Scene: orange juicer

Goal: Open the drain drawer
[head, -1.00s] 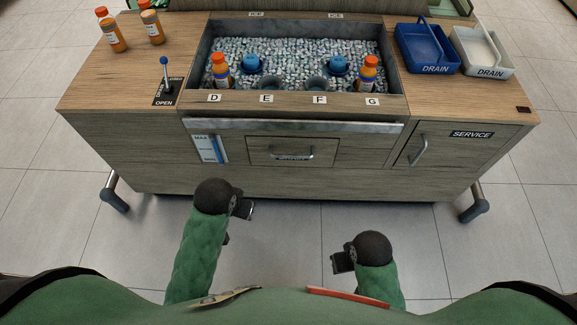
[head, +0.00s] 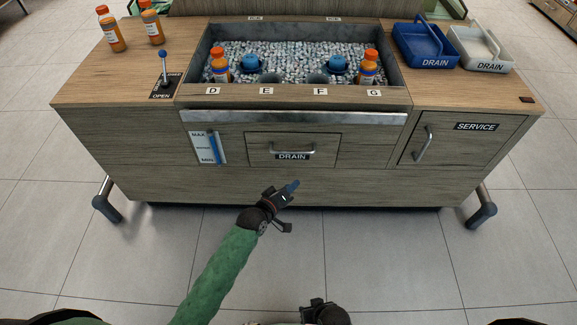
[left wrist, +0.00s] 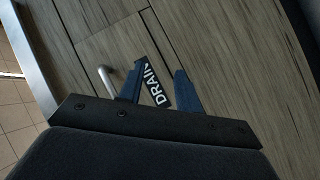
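The drain drawer (head: 262,154) is a wooden front panel with a DRAIN label (head: 292,156) and a silver bar handle (head: 292,150). It sits flush in the cabinet. My left gripper (head: 292,186) is in front of and below the drawer, apart from it. In the left wrist view its two blue fingers (left wrist: 160,82) are spread with nothing between them, and the DRAIN label (left wrist: 155,88) shows past them. The handle (left wrist: 108,80) lies to the left of the fingers there. My right gripper (head: 322,308) is low at the bottom edge; its fingers are not clear.
A metal strip (head: 290,117) runs above the drawer. A level gauge (head: 207,148) is left of it, and the service door (head: 462,138) is right. Bottles stand in the ice bin (head: 190,70) above. The floor (head: 400,250) in front is clear.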

